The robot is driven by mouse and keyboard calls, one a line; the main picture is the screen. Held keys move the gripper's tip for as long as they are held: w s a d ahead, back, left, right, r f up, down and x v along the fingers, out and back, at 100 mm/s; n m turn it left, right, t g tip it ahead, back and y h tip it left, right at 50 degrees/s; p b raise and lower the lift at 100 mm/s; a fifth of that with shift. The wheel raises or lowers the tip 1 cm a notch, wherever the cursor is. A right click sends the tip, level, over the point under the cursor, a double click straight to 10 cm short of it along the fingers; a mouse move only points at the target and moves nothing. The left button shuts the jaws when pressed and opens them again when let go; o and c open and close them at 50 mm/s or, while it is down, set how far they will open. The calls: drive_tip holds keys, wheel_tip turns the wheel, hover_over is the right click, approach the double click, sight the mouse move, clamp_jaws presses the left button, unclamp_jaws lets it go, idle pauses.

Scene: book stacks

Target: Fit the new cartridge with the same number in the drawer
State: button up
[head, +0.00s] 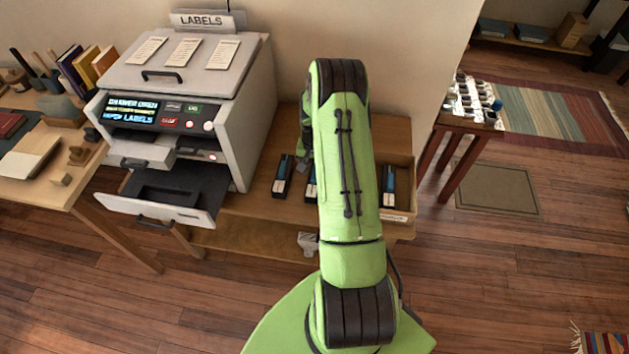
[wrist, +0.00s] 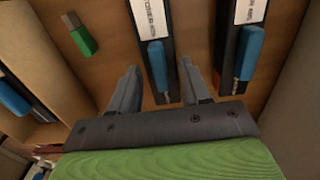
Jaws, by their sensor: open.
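The printer (head: 250,110) stands at the left in the head view with its lower drawer (head: 190,214) pulled out. A dark shape (head: 172,188) lies in the drawer; no number is readable on it. Black cartridges with blue grips lie on the wooden surface, one (head: 283,178) nearer the printer and one (head: 311,184) partly behind my arm. My gripper (wrist: 158,70) is open, its fingers on either side of the blue grip of a cartridge (wrist: 149,22) in the wrist view. Another cartridge (wrist: 233,45) lies to its right. Their white labels are cut off and too small to read surely.
A shallow box (head: 398,215) at the right holds another blue-gripped cartridge (head: 388,186). A green block (wrist: 80,34) lies left of the fingers in the wrist view. The printer screen (head: 132,112) reads "DRAWER OPEN". A cluttered table (head: 90,190) stands at the left.

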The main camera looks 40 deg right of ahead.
drive_tip(key=shift+f, duration=0.4)
drive_tip(key=shift+r, duration=0.1)
clamp_jaws()
idle(1.0)
